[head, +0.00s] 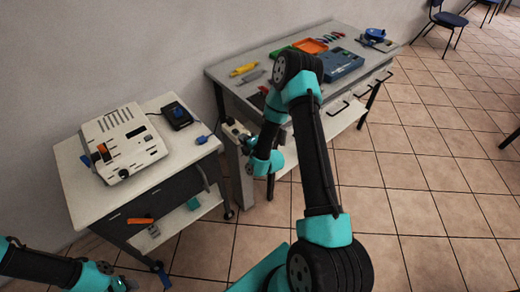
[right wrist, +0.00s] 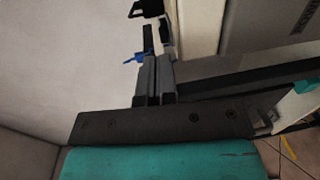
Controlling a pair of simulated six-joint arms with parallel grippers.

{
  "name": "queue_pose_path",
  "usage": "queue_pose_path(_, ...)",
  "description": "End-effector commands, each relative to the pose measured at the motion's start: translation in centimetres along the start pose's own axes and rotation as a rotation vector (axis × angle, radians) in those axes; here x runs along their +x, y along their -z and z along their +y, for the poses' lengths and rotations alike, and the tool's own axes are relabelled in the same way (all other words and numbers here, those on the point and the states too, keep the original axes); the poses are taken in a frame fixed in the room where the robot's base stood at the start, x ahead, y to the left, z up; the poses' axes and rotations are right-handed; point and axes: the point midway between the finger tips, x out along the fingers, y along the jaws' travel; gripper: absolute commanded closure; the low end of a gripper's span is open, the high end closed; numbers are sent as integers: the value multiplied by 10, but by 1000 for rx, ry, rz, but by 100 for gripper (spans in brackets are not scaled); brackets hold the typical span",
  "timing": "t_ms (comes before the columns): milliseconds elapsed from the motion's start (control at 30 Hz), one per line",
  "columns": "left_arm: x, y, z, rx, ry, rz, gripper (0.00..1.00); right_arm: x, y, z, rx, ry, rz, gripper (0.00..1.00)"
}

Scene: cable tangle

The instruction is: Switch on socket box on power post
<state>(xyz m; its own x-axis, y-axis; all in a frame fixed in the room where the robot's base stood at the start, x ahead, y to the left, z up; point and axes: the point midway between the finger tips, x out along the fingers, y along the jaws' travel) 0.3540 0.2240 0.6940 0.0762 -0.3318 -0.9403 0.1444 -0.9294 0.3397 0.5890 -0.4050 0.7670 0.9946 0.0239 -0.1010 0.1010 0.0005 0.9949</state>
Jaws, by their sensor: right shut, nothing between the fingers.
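The power post (head: 240,178) stands between the white side table and the workbench. The socket box (head: 233,130) is at its top, partly hidden by my right gripper (head: 247,143). In the right wrist view my right gripper (right wrist: 157,70) is shut and empty, its fingers together. Its tips point at small dark and pale parts beside the pale post (right wrist: 198,28); I cannot tell whether they touch. The switch itself cannot be made out. My left gripper (head: 121,285) is low at the left, far from the post; its fingers are too small to read.
The white side table (head: 80,175) carries a white machine (head: 124,143) and a black-and-blue device (head: 177,115). A blue plug (head: 203,139) lies at its edge. The workbench (head: 228,72) behind holds tools and a blue case (head: 340,63).

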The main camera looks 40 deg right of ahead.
Motion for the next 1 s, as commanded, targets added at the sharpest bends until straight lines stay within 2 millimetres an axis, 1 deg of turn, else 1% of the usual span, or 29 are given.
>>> queue_pose_path(33, 0, 0, 0, 1, 0, 0, 57, -10, 0, 0, 2, 4, -1, 100)
queue_pose_path(100, 0, 0, 0, 0, 0, 0, 57, -25, -1, 0, 2, 5, -3, 100)
queue_pose_path(300, 0, 0, 0, 0, 0, 0, 57, -64, -1, 2, 3, 6, -3, 100)
queue_pose_path(400, 0, 0, 0, 0, 0, 0, 57, -80, -1, 3, 3, 6, -4, 100)
queue_pose_path(500, 0, 0, 0, 0, 0, 0, 57, -92, -1, 4, 2, 5, -4, 100)
queue_pose_path(667, 0, 0, 0, 0, 0, 0, 57, -102, -1, 4, 2, 5, -3, 100)
queue_pose_path(1000, 0, 0, 0, 0, 0, 0, 57, -102, -1, 4, 2, 4, -3, 100)
